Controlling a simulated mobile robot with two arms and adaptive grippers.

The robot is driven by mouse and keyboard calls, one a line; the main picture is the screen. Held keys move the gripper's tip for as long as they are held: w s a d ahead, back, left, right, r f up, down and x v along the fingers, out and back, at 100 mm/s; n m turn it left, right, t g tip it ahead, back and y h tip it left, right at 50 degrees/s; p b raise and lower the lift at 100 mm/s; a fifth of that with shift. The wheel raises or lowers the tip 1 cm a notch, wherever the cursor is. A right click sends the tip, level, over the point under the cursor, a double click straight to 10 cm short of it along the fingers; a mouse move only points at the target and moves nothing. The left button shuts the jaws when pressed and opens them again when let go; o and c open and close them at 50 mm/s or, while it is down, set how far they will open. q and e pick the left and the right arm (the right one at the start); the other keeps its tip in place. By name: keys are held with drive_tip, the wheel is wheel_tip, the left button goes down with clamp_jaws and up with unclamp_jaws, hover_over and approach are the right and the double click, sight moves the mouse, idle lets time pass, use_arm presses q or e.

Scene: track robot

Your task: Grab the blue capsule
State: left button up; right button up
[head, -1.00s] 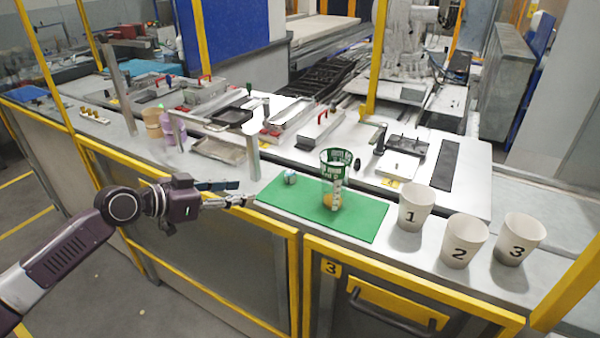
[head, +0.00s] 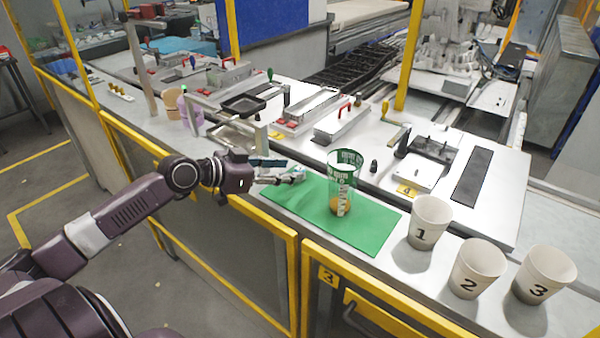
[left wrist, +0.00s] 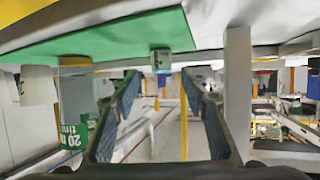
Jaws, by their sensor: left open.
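The small blue capsule (head: 298,172) sits on the green mat (head: 375,228), near its left end, partly hidden by my left gripper in the head view. My left gripper (head: 284,178) is low over that end of the mat, its fingertips right at the capsule. In the left wrist view, which looks upside down, the capsule (left wrist: 161,61) shows between and just beyond the open fingers (left wrist: 160,85). Whether a finger touches it I cannot tell. My right gripper is not in view.
A clear green-printed cup (head: 344,170) with something orange in it stands on the mat. White cups numbered 1 (head: 429,222), 2 (head: 478,268) and 3 (head: 545,275) stand to the right. A metal post (head: 261,138) rises just behind my gripper.

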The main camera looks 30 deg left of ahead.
use_arm(q)
drive_tip(key=p+x, duration=0.1)
drive_tip(key=x, duration=0.1)
drive_tip(key=p+x, duration=0.1)
drive_tip(key=x, duration=0.1)
drive_tip(key=shift+w+a+r, duration=0.1)
drive_tip(key=shift+w+r, duration=0.1)
drive_tip(key=shift+w, duration=0.05)
drive_tip(key=shift+w+d+f, duration=0.2)
drive_tip(key=shift+w+f, duration=0.1)
drive_tip(key=shift+w, duration=0.1)
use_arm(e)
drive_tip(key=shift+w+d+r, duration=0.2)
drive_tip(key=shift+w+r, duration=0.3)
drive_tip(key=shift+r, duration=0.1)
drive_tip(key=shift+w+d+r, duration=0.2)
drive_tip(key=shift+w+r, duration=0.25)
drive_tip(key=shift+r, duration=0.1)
use_arm(q)
drive_tip(key=shift+c, duration=0.2)
drive_tip(key=c, duration=1)
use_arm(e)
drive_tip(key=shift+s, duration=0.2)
